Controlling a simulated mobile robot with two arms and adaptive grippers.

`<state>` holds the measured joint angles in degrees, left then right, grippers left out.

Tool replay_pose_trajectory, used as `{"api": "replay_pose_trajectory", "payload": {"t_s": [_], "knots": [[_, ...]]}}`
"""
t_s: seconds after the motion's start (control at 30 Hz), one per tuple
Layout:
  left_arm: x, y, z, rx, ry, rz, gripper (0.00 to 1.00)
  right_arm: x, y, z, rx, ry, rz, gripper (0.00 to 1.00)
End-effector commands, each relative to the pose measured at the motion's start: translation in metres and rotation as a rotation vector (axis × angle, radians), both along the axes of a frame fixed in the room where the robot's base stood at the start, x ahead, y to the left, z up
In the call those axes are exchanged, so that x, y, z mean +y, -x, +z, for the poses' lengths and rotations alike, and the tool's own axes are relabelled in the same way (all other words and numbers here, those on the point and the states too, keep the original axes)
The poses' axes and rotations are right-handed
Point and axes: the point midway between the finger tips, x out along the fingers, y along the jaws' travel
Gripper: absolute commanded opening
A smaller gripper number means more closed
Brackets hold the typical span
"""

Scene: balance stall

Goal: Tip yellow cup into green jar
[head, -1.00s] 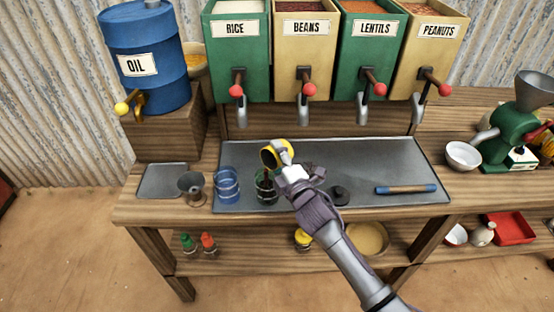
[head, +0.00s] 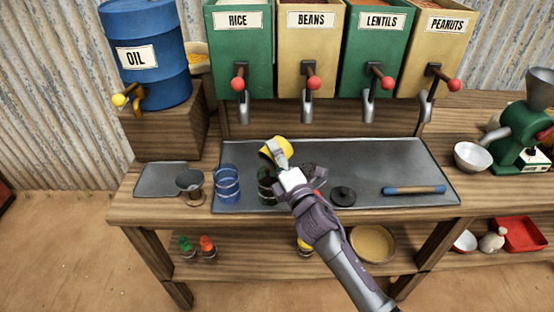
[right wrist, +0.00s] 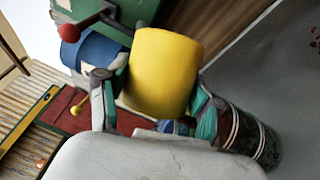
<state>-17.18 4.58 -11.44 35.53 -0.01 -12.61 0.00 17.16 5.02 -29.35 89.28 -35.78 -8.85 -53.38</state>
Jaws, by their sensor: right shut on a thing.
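The yellow cup (head: 275,151) is tilted in the air just above the green jar in the head view. My right gripper (head: 284,165) is shut on it; the cup also fills the middle of the right wrist view (right wrist: 163,68). The green jar (head: 265,188) stands at the tray's left part, partly hidden by my right gripper. In the right wrist view the jar (right wrist: 250,140) shows as dark glass with light rings, below and right of the cup. The cup's inside is hidden now, so its contents cannot be told. My left gripper is not in view.
A blue jar (head: 227,187) stands close left of the green jar, with a metal funnel (head: 190,184) further left. A dark round lid (head: 342,196) and a blue-ended rod (head: 414,190) lie on the grey tray (head: 385,160). Dispensers with red-knobbed levers (head: 313,83) hang behind.

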Motion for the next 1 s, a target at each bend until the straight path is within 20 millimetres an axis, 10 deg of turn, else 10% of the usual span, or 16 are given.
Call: {"api": "replay_pose_trajectory", "payload": {"t_s": [1.0], "knots": [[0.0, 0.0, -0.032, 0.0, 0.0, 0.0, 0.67, 0.01, 0.01, 0.006, -0.174, 0.173, 0.0, 0.23]]}}
